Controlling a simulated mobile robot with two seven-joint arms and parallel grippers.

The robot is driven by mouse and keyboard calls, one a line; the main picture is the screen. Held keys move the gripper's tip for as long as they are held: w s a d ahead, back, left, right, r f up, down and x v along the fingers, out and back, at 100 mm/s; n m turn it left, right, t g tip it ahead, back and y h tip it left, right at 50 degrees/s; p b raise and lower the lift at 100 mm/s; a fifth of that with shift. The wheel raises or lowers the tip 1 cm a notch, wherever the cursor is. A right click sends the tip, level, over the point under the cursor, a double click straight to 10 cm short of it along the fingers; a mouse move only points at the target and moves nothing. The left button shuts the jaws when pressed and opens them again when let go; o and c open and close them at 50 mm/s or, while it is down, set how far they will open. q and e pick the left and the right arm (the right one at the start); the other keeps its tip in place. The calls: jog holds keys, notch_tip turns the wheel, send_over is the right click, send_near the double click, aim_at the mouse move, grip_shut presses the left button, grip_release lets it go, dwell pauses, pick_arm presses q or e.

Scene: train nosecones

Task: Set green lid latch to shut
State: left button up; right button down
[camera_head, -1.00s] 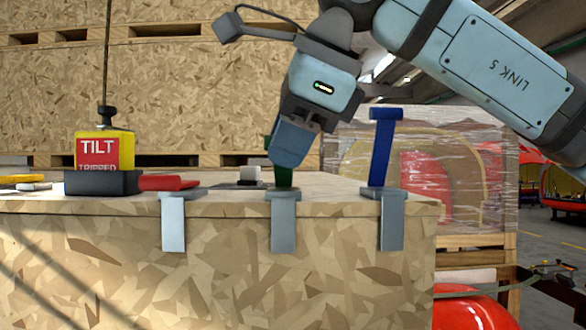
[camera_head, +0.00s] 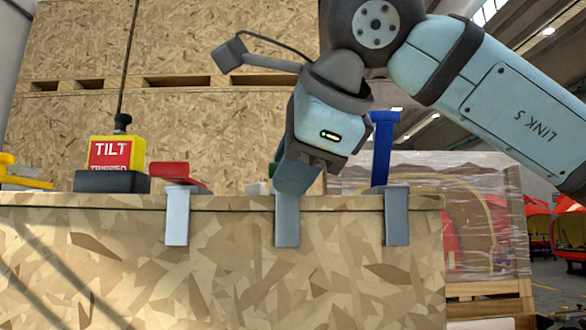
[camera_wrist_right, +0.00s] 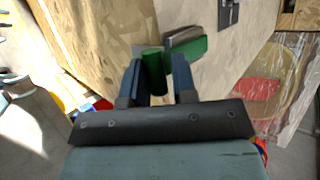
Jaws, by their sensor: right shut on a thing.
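The green lid latch (camera_wrist_right: 153,72) shows in the right wrist view between the two fingers of my right gripper (camera_wrist_right: 157,70), which is shut on its handle. A wider green piece (camera_wrist_right: 189,47) lies just beyond the right finger. In the head view my right gripper (camera_head: 290,188) points down at the middle grey bracket (camera_head: 287,222) on the crate's front edge. It hides nearly all of the green latch there, so its tilt is hard to tell. My left gripper is not in view.
The red latch (camera_head: 178,174) lies low at the left bracket. The blue latch (camera_head: 382,148) stands upright close to the right of my right gripper. A yellow TILT box (camera_head: 117,152) stands on the crate (camera_head: 240,275) at left. A wrapped pallet load (camera_head: 465,215) is behind at right.

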jog(key=shift+a+f, duration=0.15)
jog(key=shift+f, duration=0.45)
jog(key=c, duration=1.3)
grip_release()
jog(key=shift+o, duration=1.3)
jog(key=shift+s, duration=0.25)
jog(key=shift+w+r, duration=0.1)
jog(key=shift+w+r, duration=0.1)
jog(key=shift+w, duration=0.05)
jog(key=shift+r, duration=0.1)
jog(key=v, duration=1.4)
